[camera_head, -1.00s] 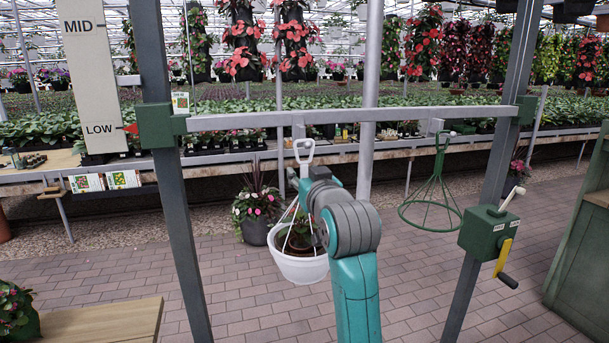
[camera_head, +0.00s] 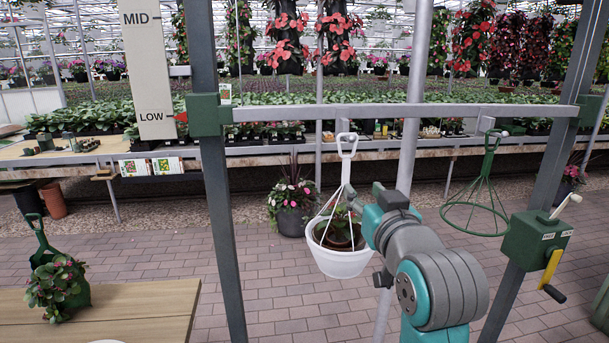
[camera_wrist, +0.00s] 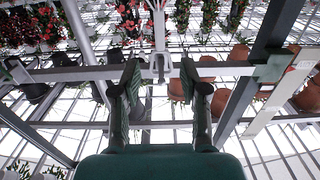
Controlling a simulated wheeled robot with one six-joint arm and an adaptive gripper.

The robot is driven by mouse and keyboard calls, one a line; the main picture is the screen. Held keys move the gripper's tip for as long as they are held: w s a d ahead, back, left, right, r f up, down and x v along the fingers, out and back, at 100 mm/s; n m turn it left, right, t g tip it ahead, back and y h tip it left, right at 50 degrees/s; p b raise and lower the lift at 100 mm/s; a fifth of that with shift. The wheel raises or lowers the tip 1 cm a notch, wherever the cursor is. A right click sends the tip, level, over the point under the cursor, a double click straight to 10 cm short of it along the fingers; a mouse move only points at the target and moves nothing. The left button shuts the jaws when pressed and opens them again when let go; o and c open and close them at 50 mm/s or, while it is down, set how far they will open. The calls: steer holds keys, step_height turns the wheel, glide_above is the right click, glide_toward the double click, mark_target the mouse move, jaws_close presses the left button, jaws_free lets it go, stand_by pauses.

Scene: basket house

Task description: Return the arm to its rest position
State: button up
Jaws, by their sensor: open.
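My arm (camera_head: 430,270) is bent in the right middle of the head view, its teal and grey links in front of the frame. My gripper (camera_wrist: 160,95) shows in the wrist view with its two dark fingers apart and nothing between them. In the head view the gripper is mostly hidden by my own arm. A white hanging basket (camera_head: 340,262) with a plant hangs by a white hook (camera_head: 347,145) at the crossbar (camera_head: 400,112), just left of my arm. I cannot tell whether my arm touches its hanger.
A green empty hanger (camera_head: 478,218) hangs right of my arm. A green crank box (camera_head: 537,240) sits on the right post. The left post (camera_head: 215,190) carries a LOW/MID board (camera_head: 150,80). A wooden table (camera_head: 120,305) with a green-potted plant (camera_head: 62,290) stands front left.

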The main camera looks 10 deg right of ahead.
steer(key=s+f+g, duration=0.1)
steer(key=s+f, duration=0.4)
steer(key=f, duration=0.6)
steer(key=s+f, duration=0.4)
steer(key=f, duration=0.6)
steer(key=s+f+g, duration=0.1)
steer(key=s+f, duration=0.4)
steer(key=f, duration=0.6)
steer(key=s+f, duration=0.4)
steer(key=s, duration=0.4)
steer(key=s+f, duration=0.5)
steer(key=s, duration=0.4)
steer(key=s+g, duration=0.1)
steer(key=s, duration=1.5)
steer(key=shift+r, duration=0.45)
